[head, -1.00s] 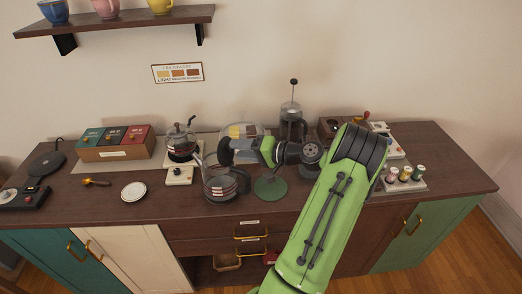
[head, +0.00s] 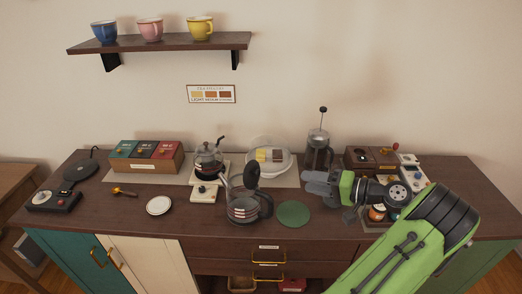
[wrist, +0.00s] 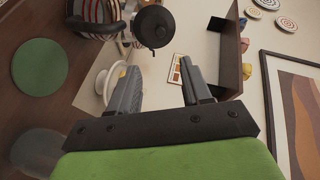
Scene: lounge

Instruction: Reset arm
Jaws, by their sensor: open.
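My green arm reaches in from the lower right in the head view. My gripper (head: 318,186) is over the right half of the counter, pointing left. In the wrist view my gripper (wrist: 160,78) shows its two fingers apart with nothing between them. A glass kettle with a black handle (head: 243,205) stands on the counter left of my gripper, apart from it. A round green mat (head: 294,213) lies bare just below and left of my gripper; it also shows in the wrist view (wrist: 40,68).
A French press (head: 318,152) stands close behind my gripper. A shelf with cups (head: 160,43) hangs above. A white saucer (head: 159,205) has free counter around it.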

